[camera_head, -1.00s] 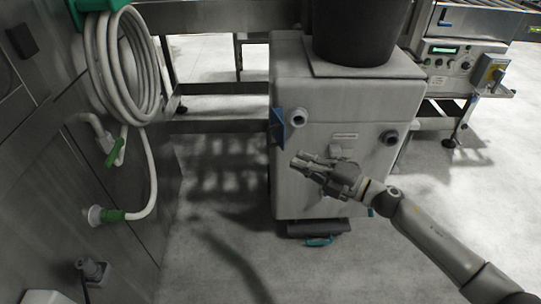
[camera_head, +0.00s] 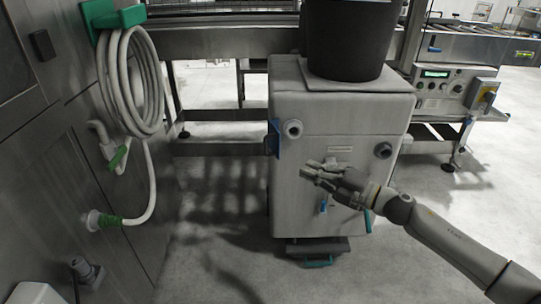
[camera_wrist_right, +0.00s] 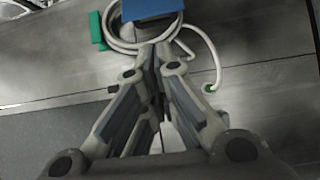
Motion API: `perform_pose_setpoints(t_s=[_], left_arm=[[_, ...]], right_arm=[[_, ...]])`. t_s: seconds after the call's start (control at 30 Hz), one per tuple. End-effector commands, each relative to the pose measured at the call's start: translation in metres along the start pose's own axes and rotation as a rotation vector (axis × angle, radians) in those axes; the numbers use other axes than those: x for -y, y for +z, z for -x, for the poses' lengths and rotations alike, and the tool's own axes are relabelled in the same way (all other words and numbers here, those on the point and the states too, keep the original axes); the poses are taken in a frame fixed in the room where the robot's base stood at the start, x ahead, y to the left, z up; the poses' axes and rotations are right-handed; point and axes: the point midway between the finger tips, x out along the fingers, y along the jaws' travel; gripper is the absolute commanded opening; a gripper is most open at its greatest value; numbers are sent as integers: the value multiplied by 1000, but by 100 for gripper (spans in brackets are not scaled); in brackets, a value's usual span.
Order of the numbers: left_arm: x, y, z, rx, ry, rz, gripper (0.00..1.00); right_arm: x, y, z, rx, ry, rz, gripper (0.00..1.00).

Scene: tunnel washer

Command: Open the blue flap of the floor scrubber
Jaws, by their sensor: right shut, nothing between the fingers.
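The floor scrubber (camera_head: 330,195) is a light grey box with a dark bucket on top. Its blue flap (camera_head: 272,138) is a narrow upright piece at the box's left front edge, beside a round grey port. My right gripper (camera_head: 306,170) is in front of the box, right of and lower than the flap in the head view. It is shut and empty, fingers pointing left. In the right wrist view the blue flap (camera_wrist_right: 150,9) shows at the top, just beyond the fingertips (camera_wrist_right: 160,55); I cannot tell whether they touch. My left gripper is not in view.
A steel cabinet wall with a coiled white hose (camera_head: 133,85) stands at the left. A conveyor with a control panel (camera_head: 445,85) is behind right. A second port (camera_head: 382,150) is on the box's right. The floor (camera_head: 205,215) between wall and scrubber is clear.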

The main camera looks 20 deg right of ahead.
Motion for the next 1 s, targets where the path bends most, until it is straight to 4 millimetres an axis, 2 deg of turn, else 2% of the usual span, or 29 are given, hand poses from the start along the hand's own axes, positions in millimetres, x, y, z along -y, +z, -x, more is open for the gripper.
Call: perform_pose_setpoints(t_s=[0.7, 1.0], left_arm=[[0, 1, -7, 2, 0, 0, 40], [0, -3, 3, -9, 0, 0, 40]], right_arm=[[-1, 0, -100, -1, 3, 0, 0], [-1, 0, -123, 0, 1, 1, 0]])
